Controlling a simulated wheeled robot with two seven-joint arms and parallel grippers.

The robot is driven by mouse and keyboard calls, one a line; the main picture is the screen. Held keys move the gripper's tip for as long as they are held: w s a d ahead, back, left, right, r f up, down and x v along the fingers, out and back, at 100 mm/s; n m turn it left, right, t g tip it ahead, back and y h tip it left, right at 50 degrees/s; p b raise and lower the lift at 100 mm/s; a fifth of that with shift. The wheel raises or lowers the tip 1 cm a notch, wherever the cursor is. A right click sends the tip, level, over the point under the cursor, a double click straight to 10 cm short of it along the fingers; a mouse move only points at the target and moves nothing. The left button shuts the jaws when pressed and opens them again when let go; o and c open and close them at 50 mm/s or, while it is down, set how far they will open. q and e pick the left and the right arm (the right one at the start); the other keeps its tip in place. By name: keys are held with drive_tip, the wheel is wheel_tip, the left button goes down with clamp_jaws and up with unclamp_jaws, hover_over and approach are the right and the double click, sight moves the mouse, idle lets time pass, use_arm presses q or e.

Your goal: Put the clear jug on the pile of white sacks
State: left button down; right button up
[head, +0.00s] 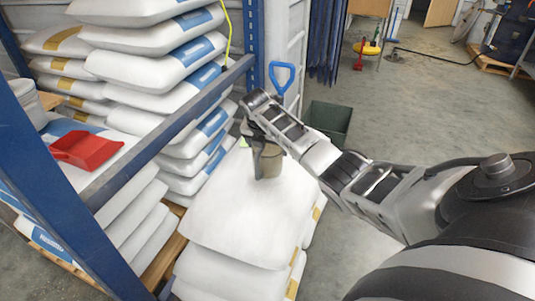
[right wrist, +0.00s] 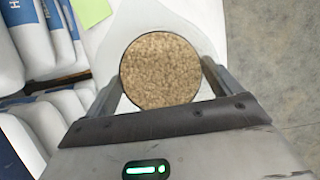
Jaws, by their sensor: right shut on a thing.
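The clear jug (head: 270,163) is upright at the far part of the pile of white sacks (head: 240,215) in the head view. It is filled with a tan, grainy material. The right wrist view shows the jug (right wrist: 160,70) from above, with its round mouth between the two fingers. My right gripper (head: 258,150) is shut on the jug. Whether the jug's base touches the top sack or hangs just above it, I cannot tell. The sack pile (right wrist: 120,25) also shows beneath the jug in the right wrist view. My left gripper is not in view.
A blue rack (head: 165,135) with stacked sacks and a red scoop (head: 86,150) stands at the left. A green note (right wrist: 92,12) lies near the jug.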

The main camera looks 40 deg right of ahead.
wheel_tip(320, 180, down, 3)
drive_tip(key=shift+r+b, duration=0.1)
drive_tip(key=shift+b, duration=0.25)
drive_tip(key=o, duration=1.1)
drive_tip(key=shift+c, duration=0.2)
